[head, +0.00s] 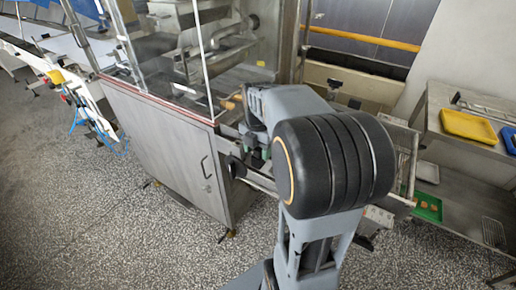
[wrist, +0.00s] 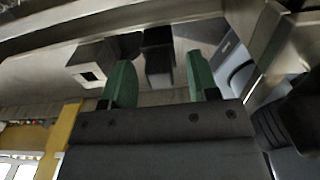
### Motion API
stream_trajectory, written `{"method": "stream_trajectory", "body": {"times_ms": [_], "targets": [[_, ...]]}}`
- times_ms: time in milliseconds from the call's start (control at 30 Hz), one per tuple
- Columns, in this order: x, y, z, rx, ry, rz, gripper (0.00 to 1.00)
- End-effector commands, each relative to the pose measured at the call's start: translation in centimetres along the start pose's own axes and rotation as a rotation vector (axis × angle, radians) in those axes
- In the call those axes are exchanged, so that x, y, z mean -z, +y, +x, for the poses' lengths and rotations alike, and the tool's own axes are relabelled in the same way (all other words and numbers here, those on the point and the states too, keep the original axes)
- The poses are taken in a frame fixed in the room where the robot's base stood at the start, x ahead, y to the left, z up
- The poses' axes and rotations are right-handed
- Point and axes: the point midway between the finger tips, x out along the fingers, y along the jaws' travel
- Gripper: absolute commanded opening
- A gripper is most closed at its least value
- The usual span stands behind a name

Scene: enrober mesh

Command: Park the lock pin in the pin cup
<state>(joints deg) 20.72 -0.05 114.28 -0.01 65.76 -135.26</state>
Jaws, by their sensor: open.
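My gripper (wrist: 160,76) shows two green fingers in the wrist view, spread apart. A dark upright block (wrist: 158,52) shows beyond and between the fingertips; I cannot tell whether it is the lock pin or whether the fingers touch it. Left of it is a grey block with a square opening (wrist: 92,64), which may be the pin cup, though I cannot be sure. In the head view, my gripper is at the right end of the steel machine, mostly hidden by my own arm. I cannot make out the lock pin or pin cup there.
A steel cabinet with clear guards (head: 165,140) stands left of my arm. At the right, a steel table (head: 440,110) holds a yellow tray (head: 468,125), with a green tray (head: 428,208) lower down. The speckled floor in front is clear.

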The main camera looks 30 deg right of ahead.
Motion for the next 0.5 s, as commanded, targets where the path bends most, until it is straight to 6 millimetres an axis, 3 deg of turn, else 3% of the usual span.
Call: {"method": "stream_trajectory", "body": {"times_ms": [233, 500], "targets": [[-0.1, 0.1, -1.9, -0.003, -0.003, 0.000, 0.55], [-0.1, 0.1, -7.4, -0.003, -0.003, 0.000, 0.55]]}}
